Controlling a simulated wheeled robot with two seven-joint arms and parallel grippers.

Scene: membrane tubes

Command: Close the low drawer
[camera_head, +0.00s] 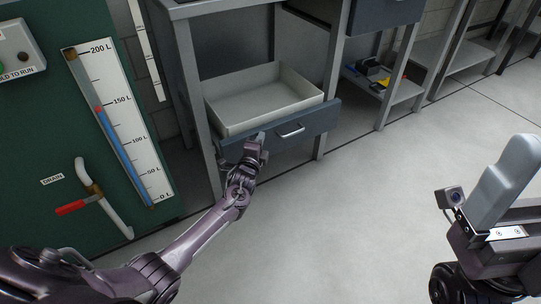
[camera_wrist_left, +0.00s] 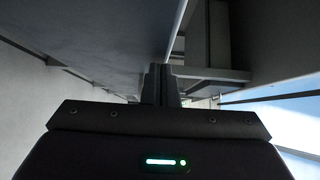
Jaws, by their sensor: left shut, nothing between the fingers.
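The low drawer (camera_head: 290,131) is pulled out from the bench frame in the head view. It has a dark blue-grey front, a metal handle (camera_head: 291,131) and a pale, empty inside. My left gripper (camera_head: 257,143) is shut and empty at the left part of the drawer front, left of the handle. Whether it touches the front is unclear. In the left wrist view the closed fingers (camera_wrist_left: 161,84) point forward beside a large grey panel (camera_wrist_left: 95,40). My right gripper (camera_head: 508,175) is at the right, away from the drawer; its finger opening cannot be made out.
A green panel with a litre scale (camera_head: 118,125) and a red-handled drain valve (camera_head: 70,208) stands left of the bench. An upper drawer (camera_head: 385,14) sits at the top. A shelf (camera_head: 405,92) right of the low drawer holds small items. The floor (camera_head: 370,190) in front is clear.

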